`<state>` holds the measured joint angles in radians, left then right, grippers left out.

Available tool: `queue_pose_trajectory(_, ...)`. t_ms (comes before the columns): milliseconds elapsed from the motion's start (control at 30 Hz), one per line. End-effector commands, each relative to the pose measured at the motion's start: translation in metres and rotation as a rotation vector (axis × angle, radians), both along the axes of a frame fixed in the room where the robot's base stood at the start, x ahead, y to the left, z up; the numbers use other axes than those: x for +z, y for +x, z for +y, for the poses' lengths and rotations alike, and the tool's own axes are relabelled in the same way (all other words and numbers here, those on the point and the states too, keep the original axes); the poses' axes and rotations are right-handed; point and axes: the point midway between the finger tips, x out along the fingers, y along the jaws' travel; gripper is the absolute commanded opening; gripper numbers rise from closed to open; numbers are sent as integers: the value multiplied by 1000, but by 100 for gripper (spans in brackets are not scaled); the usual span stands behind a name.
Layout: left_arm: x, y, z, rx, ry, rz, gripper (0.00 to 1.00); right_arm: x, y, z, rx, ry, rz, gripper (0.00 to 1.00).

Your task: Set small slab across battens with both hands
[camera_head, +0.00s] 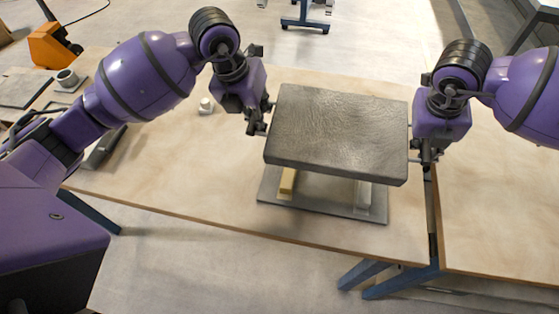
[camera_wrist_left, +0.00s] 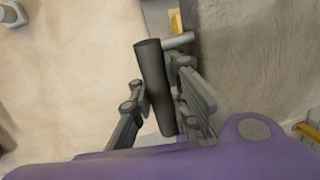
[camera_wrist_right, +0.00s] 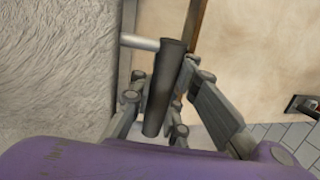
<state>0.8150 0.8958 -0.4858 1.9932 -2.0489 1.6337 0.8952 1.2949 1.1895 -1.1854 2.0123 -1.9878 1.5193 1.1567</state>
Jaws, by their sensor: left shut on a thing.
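The small slab (camera_head: 340,130), grey and rough-topped, is roughly level over two battens: a yellowish one (camera_head: 287,183) at left and a pale one (camera_head: 363,194) at right. Only their near ends show; I cannot tell whether the slab touches them. My left gripper (camera_head: 262,122) is shut on the dark bar handle (camera_wrist_left: 155,85) at the slab's left side. My right gripper (camera_head: 426,155) is at the right side, its fingers closed around a similar dark handle (camera_wrist_right: 165,85), which joins the slab by a light rod. The slab also shows in the right wrist view (camera_wrist_right: 55,65).
A grey base plate (camera_head: 325,205) lies under the battens on the wooden table (camera_head: 190,190), near its front edge. A small white object (camera_head: 206,106) stands left of the slab. A second table (camera_head: 500,210) is at right, past a narrow gap. Grey trays and a cup (camera_head: 67,77) are far left.

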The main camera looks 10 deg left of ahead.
Motion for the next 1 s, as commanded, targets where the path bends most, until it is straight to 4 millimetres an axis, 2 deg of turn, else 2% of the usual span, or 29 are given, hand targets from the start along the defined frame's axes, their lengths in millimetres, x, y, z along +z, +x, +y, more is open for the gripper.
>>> queue_pose_trajectory(33,7,3,-1,-1,-2,-12,0,4,2,0,-2,-1,-8,0)
queue_pose_trajectory(100,7,3,-1,-2,-2,-13,0,4,2,0,-2,-1,-8,0)
queue_pose_trajectory(367,0,2,-1,-2,-3,-4,0,-3,1,0,-1,-1,1,0)
queue_pose_trajectory(567,-17,-1,-1,-2,-3,17,0,-20,-2,0,-1,-1,22,0)
queue_pose_trajectory(1000,-70,-11,-1,-2,-3,78,0,-72,-12,0,-2,-1,84,0)
